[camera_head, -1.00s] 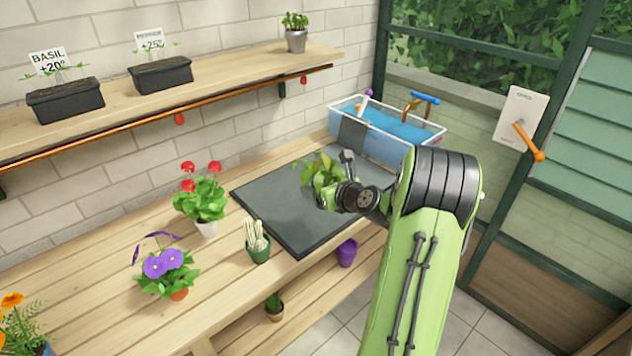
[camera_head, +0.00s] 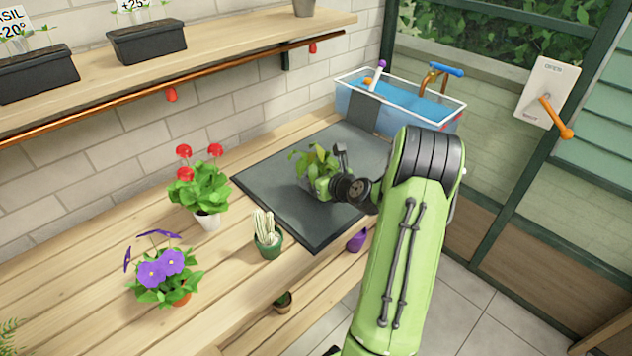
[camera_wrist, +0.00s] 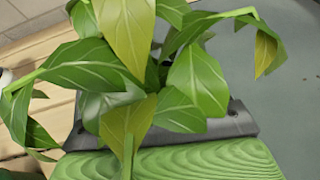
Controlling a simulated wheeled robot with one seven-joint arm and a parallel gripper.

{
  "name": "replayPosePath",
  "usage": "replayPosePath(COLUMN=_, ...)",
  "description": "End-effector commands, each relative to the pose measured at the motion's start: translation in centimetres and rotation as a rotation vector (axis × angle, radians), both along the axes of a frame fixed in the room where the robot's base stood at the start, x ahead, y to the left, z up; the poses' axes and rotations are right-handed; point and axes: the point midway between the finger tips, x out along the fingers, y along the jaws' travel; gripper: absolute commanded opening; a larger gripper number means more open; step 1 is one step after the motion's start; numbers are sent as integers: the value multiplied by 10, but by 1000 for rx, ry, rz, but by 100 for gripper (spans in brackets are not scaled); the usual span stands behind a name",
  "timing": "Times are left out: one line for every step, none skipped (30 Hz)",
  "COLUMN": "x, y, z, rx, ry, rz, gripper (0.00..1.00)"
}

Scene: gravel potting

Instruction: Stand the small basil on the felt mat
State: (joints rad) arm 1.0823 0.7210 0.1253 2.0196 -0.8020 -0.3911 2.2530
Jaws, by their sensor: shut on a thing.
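My gripper (camera_head: 324,187) is over the dark felt mat (camera_head: 275,196) on the bench. It is shut on a leafy plant (camera_head: 311,160) with broad, drooping green leaves, some yellowed. In the wrist view this plant (camera_wrist: 196,80) fills the middle, above a green ribbed finger. Its pot is mostly hidden, and I cannot tell whether it touches the mat. I cannot tell for sure that this plant is the small basil. A metal pot (camera_head: 306,8) on the shelf is cut off by the frame's top edge.
A cactus in a green pot (camera_head: 268,242) stands by the mat's near left corner. A red-flowered plant (camera_head: 200,190) and a purple-flowered plant (camera_head: 163,270) are further left. A water tub (camera_head: 400,105) stands behind the mat. Dark planters (camera_head: 147,43) sit on the shelf. Much of the mat is bare.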

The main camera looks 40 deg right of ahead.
Motion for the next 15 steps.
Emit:
replayPosePath(x=0, y=0, z=-4, rx=0, ry=-2, rz=0, gripper=34)
replayPosePath(x=0, y=0, z=-3, rx=0, ry=-2, rz=0, gripper=34)
replayPosePath(x=0, y=0, z=-2, rx=-1, ry=-2, rz=0, gripper=34)
replayPosePath(x=0, y=0, z=-2, rx=-1, ry=-2, rz=0, gripper=34)
replayPosePath(x=0, y=0, z=-1, rx=-1, ry=-2, rz=0, gripper=34)
replayPosePath(x=0, y=0, z=-1, rx=-1, ry=-2, rz=0, gripper=34)
replayPosePath(x=0, y=0, z=-2, rx=-1, ry=-2, rz=0, gripper=34)
replayPosePath(x=0, y=0, z=-3, rx=0, ry=-2, rz=0, gripper=34)
replayPosePath(x=0, y=0, z=-4, rx=0, ry=-2, rz=0, gripper=34)
replayPosePath(x=0, y=0, z=-4, rx=0, ry=-1, rz=0, gripper=76)
replayPosePath(x=0, y=0, z=-4, rx=0, ry=-1, rz=0, gripper=80)
replayPosePath(x=0, y=0, z=-4, rx=0, ry=-1, rz=0, gripper=87)
replayPosePath(x=0, y=0, z=-3, rx=0, ry=-1, rz=0, gripper=91)
replayPosePath(x=0, y=0, z=-3, rx=0, ry=-1, rz=0, gripper=96)
replayPosePath(x=0, y=0, z=-3, rx=0, ry=-1, rz=0, gripper=97)
